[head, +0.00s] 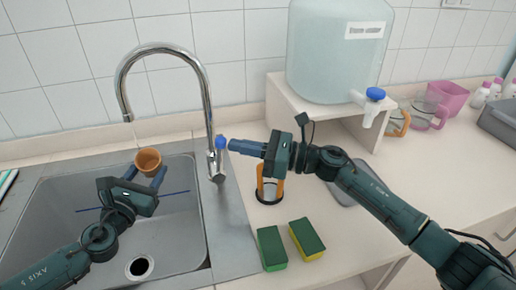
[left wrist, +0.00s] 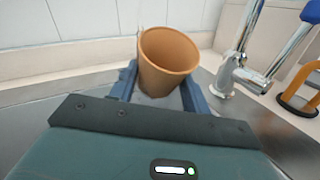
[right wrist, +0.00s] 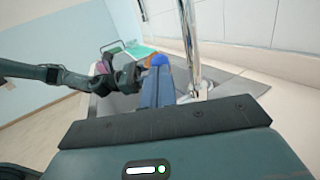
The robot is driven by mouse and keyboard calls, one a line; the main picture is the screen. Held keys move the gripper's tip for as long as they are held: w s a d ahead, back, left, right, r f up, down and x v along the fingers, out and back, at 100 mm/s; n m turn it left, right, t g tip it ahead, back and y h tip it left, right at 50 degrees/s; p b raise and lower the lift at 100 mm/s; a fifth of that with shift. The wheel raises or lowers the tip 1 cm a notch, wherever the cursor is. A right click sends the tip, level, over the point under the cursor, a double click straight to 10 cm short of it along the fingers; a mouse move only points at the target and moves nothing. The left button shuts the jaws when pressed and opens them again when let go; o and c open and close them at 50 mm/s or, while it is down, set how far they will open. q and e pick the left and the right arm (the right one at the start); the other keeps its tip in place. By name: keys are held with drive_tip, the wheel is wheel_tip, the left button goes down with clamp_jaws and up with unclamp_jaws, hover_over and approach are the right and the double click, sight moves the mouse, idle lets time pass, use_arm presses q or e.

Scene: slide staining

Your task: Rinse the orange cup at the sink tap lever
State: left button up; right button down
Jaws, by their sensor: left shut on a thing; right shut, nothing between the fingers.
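The orange cup (head: 148,160) is held above the sink basin (head: 185,225) by my left gripper (head: 147,172), whose fingers are shut on its sides. In the left wrist view the cup (left wrist: 168,60) is roughly upright, slightly tilted, mouth up. The chrome tap (head: 207,90) arches over the basin, its spout end (head: 127,116) above and a little left of the cup in the head view. A faint thin line shows below the spout; I cannot tell if it is water. The blue-tipped tap lever (head: 221,143) is at my right gripper's (head: 233,146) shut, empty fingertips; contact is unclear.
An orange-framed holder (head: 270,188) stands under my right gripper. A water dispenser (head: 338,55) sits on a white stand (head: 281,103). Pitchers and a pink tub (head: 449,97) are at the right.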

drive_tip(key=shift+a, duration=0.25)
drive_tip(key=shift+s+a+r, duration=0.2)
drive_tip(key=shift+a+r, duration=0.25)
drive_tip(key=shift+a, duration=0.25)
drive_tip(key=r+v, duration=0.1)
drive_tip(key=v, duration=1.3)
drive_tip(key=shift+r, duration=0.3)
drive_tip(key=shift+d, duration=0.1)
use_arm(q)
drive_tip(key=shift+s+d+p, duration=0.2)
drive_tip(key=shift+s+d, duration=0.05)
drive_tip(key=shift+s, duration=0.35)
drive_tip(key=shift+s+d+p, duration=0.2)
drive_tip(key=shift+s, duration=0.4)
drive_tip(key=shift+s+d+p, duration=0.2)
drive_tip(key=shift+s+d, duration=0.1)
drive_tip(key=shift+s, duration=0.55)
drive_tip(key=shift+s+d+p, duration=0.15)
drive_tip(key=shift+s+d, duration=0.2)
drive_tip(key=shift+s, duration=0.5)
drive_tip(key=shift+s+d+p, duration=0.2)
drive_tip(key=shift+s+d, duration=0.1)
drive_tip(key=shift+s, duration=0.55)
use_arm(e)
drive_tip(key=shift+r, duration=0.95)
